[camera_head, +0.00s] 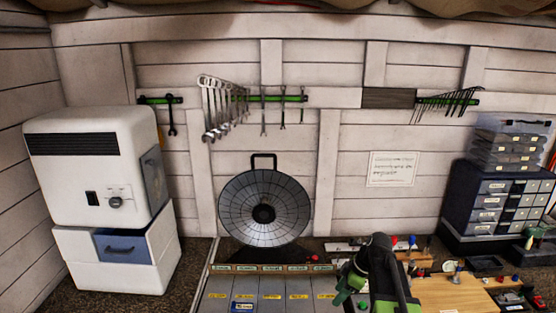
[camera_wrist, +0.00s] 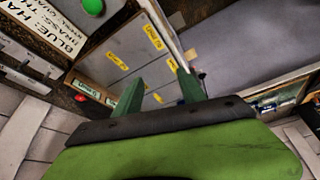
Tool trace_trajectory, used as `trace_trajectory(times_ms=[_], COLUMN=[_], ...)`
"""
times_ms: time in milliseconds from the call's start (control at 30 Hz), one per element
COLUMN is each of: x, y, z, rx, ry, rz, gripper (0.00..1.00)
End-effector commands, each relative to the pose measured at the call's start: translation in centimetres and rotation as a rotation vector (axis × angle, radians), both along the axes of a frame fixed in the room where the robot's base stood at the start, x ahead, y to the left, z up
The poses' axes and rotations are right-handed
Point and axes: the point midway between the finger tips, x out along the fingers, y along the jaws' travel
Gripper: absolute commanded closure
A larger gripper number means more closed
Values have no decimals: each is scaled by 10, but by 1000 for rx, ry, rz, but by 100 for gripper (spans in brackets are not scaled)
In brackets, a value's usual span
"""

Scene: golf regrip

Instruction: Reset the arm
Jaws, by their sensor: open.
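My arm rises at the bottom right of centre in the head view, dark with green parts, over the workbench. My gripper (camera_head: 351,299) shows only in part there, with green tips low and to the left of the arm's dark links. In the wrist view my gripper (camera_wrist: 158,88) has its two green fingers apart, with nothing between them. Beyond the fingers lie grey panels with yellow labels (camera_wrist: 155,38). I cannot tell how far the fingers are from these panels.
A white machine (camera_head: 93,165) stands at the left. A round segmented dark disc (camera_head: 264,213) stands at the back. Wrenches (camera_head: 213,108) hang on the wall. A drawer cabinet (camera_head: 500,205) stands at the right. Small items clutter the bench's right side, near a wooden board (camera_head: 450,294).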

Motion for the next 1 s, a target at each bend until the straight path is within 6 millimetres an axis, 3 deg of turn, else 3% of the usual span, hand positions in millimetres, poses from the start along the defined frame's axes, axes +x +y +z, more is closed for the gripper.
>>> trace_trajectory(times_ms=[33, 267, 367, 533, 633, 733, 900, 1000], x=[-4, -26, -43, -80, -100, -113, -118, -118], y=[8, 39, 51, 60, 55, 43, 31, 35], z=[-17, -67, -95, -140, -151, -147, -146, -146], rx=[-4, -50, -85, -172, -219, -253, -262, -252], ry=[0, 28, 71, 181, 237, 280, 322, 336], rz=[13, 34, -30, -309, -546, -804, -1133, -1210], gripper=[52, 52, 52, 52, 52, 52, 52, 52])
